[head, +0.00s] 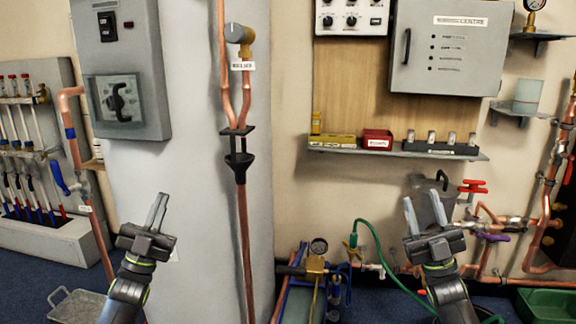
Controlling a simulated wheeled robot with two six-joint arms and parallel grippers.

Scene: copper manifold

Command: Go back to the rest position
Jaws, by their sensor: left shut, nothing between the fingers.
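My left gripper (158,212) is raised in front of the pale column, with its two fingers close together, shut and empty. My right gripper (424,212) is raised in front of the wall below the shelf. Its fingers stand apart, with nothing seen held between them. Both grippers point upward and appear clear of the fittings behind them.
A copper pipe with a black funnel (239,158) runs down the column between my arms. A red-handled valve (472,186) and copper pipework are right of my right gripper. A green hose (377,245), a grey tray (76,306) and a green bin (545,304) are low down.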

